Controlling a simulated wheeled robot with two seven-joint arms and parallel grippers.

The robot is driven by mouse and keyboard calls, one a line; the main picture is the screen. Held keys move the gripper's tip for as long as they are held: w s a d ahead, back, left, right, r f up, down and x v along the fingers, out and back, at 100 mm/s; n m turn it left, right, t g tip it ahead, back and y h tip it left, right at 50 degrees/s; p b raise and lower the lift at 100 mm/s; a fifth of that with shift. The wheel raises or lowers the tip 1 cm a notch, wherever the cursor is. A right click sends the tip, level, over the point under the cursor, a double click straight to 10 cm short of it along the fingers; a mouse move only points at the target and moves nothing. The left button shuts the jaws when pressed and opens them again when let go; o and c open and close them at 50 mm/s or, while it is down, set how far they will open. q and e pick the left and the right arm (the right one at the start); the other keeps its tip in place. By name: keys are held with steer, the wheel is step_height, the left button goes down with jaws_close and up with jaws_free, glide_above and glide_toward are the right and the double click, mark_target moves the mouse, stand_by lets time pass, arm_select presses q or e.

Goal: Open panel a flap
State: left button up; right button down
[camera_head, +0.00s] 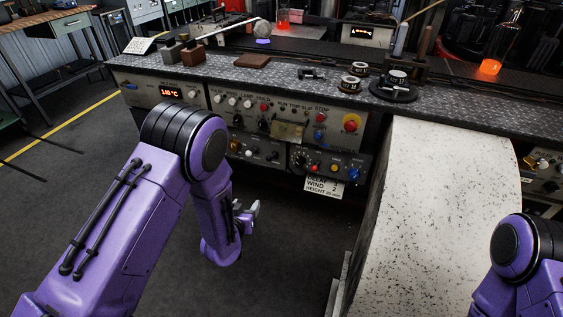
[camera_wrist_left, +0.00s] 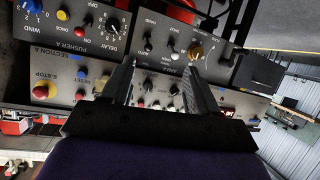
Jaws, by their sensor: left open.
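The control panels (camera_head: 237,102) stand under the bench edge, with a red digital display, knobs, coloured buttons and a red stop button on yellow. A tan, plate-like piece (camera_head: 288,132) sits among the upper controls; I cannot tell for sure whether it is the flap. My left gripper (camera_head: 247,216) is low in front of the panels, partly hidden by my arm. In the left wrist view, its two fingers (camera_wrist_left: 158,82) are apart with nothing between them, and panel knobs show beyond the gap. My right gripper is out of view; only its arm shows at the lower right.
A speckled pale curved housing (camera_head: 440,215) stands right of the panels. The metal bench top (camera_head: 330,85) carries black round parts (camera_head: 393,88) and small blocks (camera_head: 193,54). A paper label (camera_head: 325,187) hangs below the panels.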

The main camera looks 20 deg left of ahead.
arm_select(q)
steer(key=w+d+r+m+t+h+b, duration=0.25)
steer(key=w+d+r+t, duration=0.25)
steer(key=w+r, duration=0.5)
glide_toward(286, 132)
steer(key=shift+m, duration=0.25)
steer(key=w, duration=0.1)
steer(key=w+f, duration=0.1)
steer(key=w, duration=0.3)
steer(key=shift+d+f, duration=0.2)
steer(key=shift+d, duration=0.1)
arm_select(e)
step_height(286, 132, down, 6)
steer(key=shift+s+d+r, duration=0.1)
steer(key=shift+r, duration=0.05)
